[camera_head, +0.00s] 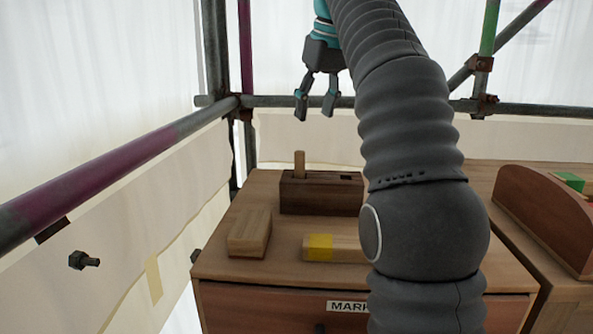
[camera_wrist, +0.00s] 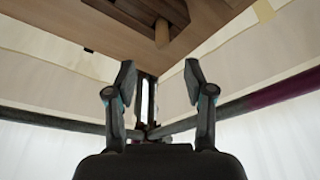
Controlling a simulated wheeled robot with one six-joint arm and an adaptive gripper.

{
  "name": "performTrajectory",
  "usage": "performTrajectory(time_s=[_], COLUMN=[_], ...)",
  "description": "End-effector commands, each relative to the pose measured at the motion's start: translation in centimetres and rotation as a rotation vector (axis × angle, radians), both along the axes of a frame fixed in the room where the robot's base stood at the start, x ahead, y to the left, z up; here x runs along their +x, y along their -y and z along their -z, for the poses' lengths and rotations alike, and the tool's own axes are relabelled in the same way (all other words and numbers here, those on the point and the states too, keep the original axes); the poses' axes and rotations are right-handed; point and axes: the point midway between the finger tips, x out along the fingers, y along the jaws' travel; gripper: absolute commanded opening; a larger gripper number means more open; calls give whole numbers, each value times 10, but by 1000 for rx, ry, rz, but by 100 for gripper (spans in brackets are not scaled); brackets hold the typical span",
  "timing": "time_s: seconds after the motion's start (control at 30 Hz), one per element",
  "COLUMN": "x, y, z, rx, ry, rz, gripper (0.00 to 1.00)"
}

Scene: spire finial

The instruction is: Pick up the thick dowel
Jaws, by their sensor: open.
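A light wooden dowel (camera_head: 299,163) stands upright in the left end of a dark wooden block (camera_head: 322,196) on the cabinet top. It is the only dowel I see, and its lower part is hidden in the block. My gripper (camera_head: 314,114) is open and empty, above the dowel and slightly to its right in the head view, apart from it. In the wrist view the dowel (camera_wrist: 162,32) shows at the top, beyond the open fingers (camera_wrist: 160,78).
A pale wooden block (camera_head: 249,233) and a bar with a yellow band (camera_head: 319,247) lie in front on the cabinet top. A curved wooden piece (camera_head: 545,218) stands at right. Scaffold pipes (camera_head: 120,172) run at left and behind. My arm hides part of the cabinet.

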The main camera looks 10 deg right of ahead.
Motion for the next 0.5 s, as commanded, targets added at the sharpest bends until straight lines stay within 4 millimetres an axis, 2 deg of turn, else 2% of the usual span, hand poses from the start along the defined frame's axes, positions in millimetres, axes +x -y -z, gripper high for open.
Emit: performTrajectory(time_s=[0.17,0.3,0.5], x=[6,14,22], y=[-8,-12,-15], z=[24,51,75], rx=[0,0,0], ry=[-3,-3,-1], rz=[-13,-15,-14], gripper=[53,53,53])
